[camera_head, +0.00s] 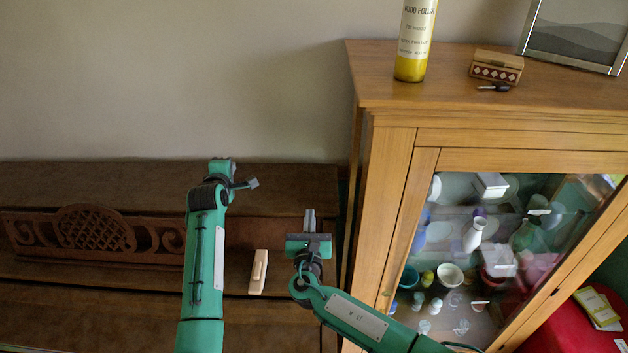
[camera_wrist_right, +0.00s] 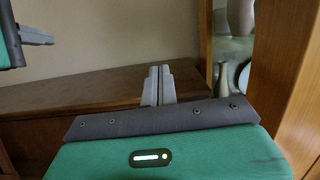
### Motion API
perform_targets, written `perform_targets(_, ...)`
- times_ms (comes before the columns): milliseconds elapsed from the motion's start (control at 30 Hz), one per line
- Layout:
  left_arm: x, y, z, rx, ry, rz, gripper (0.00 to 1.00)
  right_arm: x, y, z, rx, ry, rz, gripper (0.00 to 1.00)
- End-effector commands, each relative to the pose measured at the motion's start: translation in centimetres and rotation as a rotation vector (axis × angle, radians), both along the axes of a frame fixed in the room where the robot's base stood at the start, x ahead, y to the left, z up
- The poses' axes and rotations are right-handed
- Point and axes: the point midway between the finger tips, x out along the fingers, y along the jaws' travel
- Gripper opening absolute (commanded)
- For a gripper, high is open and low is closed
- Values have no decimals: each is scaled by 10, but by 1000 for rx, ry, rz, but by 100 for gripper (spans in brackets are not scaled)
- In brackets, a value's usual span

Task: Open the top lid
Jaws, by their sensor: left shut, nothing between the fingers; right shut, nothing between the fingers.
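The piano's brown wooden top lid (camera_head: 100,182) lies flat and closed along the wall at the left. It also shows in the right wrist view (camera_wrist_right: 75,92). My left gripper (camera_head: 253,183) is shut and empty, and in the head view it appears over the lid, pointing right. It also shows at the upper left of the right wrist view (camera_wrist_right: 38,37). My right gripper (camera_head: 310,215) is shut and empty near the right end of the lid's front edge, pointing toward the wall. Its fingertips (camera_wrist_right: 160,72) overlap the lid in the wrist view; contact cannot be told.
A wooden glass-front cabinet (camera_head: 395,180) stands close at the right of the piano and my right arm. On it are a polish bottle (camera_head: 412,45) and a small box (camera_head: 497,66). A pale small object (camera_head: 258,272) sits on the piano's front between my arms. Carved fretwork (camera_head: 95,230) is at left.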

Motion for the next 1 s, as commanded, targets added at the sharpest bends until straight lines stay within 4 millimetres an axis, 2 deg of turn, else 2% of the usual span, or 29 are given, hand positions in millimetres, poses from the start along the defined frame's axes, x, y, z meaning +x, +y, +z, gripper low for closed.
perform_targets(100, 0, 0, 0, 0, 0, 0, 0, 3, -8, -12, 21, 29, 5, 0)
perform_targets(233, 0, 0, 0, 0, 0, 0, 0, 14, -8, -12, 25, 34, 6, 0)
perform_targets(600, 0, 0, 0, 0, 0, 0, 0, 74, -4, -1, 24, 32, 6, 0)
perform_targets(833, 0, 0, 0, 0, 0, 0, 0, 103, -3, 3, 23, 33, 6, 0)
perform_targets(900, 0, 0, 0, 0, 0, 0, 0, 110, -2, 15, 25, 29, 6, 0)
perform_targets(1000, 0, 0, 0, 0, 0, 0, 0, 117, -2, 24, 26, 33, 7, 0)
